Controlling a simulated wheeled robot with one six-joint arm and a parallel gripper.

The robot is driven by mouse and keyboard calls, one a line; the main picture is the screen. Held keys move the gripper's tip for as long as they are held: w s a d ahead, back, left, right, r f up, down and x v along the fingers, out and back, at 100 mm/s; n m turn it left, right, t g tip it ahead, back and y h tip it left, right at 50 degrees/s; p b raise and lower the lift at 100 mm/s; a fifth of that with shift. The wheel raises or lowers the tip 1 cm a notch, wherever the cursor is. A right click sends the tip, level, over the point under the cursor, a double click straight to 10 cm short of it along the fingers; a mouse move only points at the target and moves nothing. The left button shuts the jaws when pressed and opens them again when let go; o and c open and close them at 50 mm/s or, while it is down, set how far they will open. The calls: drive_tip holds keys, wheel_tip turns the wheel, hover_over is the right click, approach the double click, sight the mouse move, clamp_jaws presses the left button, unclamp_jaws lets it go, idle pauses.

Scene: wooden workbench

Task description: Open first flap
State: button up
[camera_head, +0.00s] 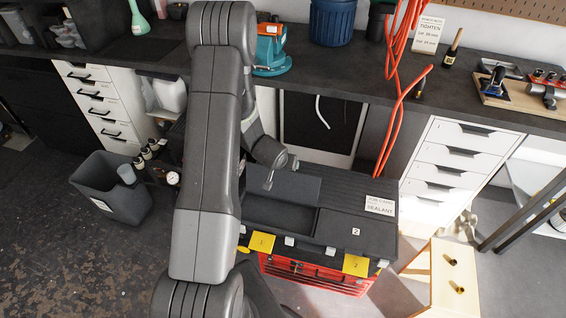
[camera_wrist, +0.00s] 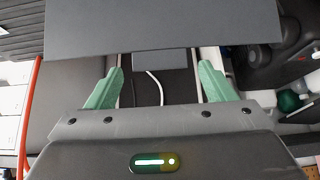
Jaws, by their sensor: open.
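The black toolbox (camera_head: 376,190) stands on a red base in front of the bench. At its left, a dark panel that looks like the first flap (camera_head: 293,186) stands raised behind an open recess (camera_head: 278,214). The second flap (camera_head: 340,229), marked 2, lies shut at the right. My gripper (camera_head: 279,174) is above the box beside the raised panel; my arm hides part of the box's left side. In the wrist view my gripper's green fingers (camera_wrist: 160,68) are spread, with a grey panel (camera_wrist: 160,28) and its small tab ahead. Whether they touch it I cannot tell.
Yellow tags 1 (camera_head: 262,242) and 2 (camera_head: 356,265) hang on the box front. A job card (camera_head: 380,204) lies on its right top. Red hose (camera_head: 392,120) hangs behind. A grey bin (camera_head: 112,188) is left, a wooden stool (camera_head: 455,275) right.

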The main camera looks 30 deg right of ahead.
drive_tip(key=p+v, duration=0.3)
drive_tip(key=v, duration=1)
drive_tip(key=shift+s+r, duration=0.15)
drive_tip(key=b+x, duration=0.3)
drive_tip(key=x, duration=1)
drive_tip(key=shift+w+f, duration=0.2)
drive_tip(key=shift+f, duration=0.15)
drive_tip(key=shift+r, duration=0.1)
